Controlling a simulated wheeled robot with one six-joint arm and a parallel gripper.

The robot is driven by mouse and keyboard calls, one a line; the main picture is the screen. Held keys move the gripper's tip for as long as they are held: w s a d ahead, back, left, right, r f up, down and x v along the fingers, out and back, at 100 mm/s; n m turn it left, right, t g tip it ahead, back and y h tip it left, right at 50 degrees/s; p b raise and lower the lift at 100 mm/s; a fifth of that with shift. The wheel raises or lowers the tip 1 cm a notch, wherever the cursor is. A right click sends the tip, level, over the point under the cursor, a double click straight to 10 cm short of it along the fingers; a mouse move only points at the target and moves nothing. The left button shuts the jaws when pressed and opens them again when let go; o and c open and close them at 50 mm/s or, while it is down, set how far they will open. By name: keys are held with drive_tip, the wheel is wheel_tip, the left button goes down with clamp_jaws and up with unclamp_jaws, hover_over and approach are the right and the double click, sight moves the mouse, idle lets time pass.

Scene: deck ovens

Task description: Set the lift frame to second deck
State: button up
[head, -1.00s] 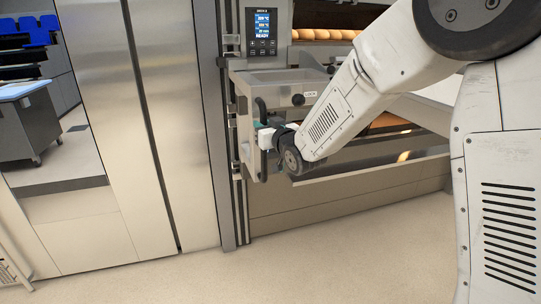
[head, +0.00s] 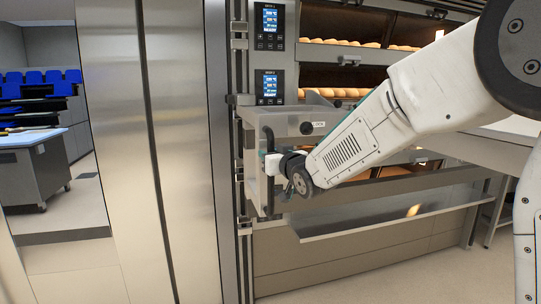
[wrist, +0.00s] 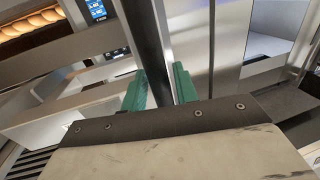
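The lift frame (head: 285,120) is a pale metal frame on a vertical rail at the oven's left side. It stands just below the lower control display. It has a black upright handle (head: 268,165) and a black knob (head: 306,128) beside a small label reading LOCK. My gripper (head: 272,166) is at the handle in the head view. The fingertips are partly hidden behind the bar and frame.
Oven decks with bread loaves (head: 340,92) lie behind my arm. Two control displays, upper (head: 269,20) and lower (head: 269,86), sit above the frame. Steel panels (head: 180,150) stand left of the rail. A grey workbench (head: 35,170) is at far left.

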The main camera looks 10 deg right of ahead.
drive_tip(key=shift+o, duration=0.3)
drive_tip(key=v, duration=0.7)
drive_tip(key=shift+s+d, duration=0.15)
drive_tip(key=shift+s, duration=0.2)
wheel_tip(320, 180, down, 7)
drive_tip(key=shift+w+r, duration=0.1)
drive_tip(key=shift+r, duration=0.15)
drive_tip(key=x, duration=0.7)
drive_tip(key=shift+w, duration=0.25)
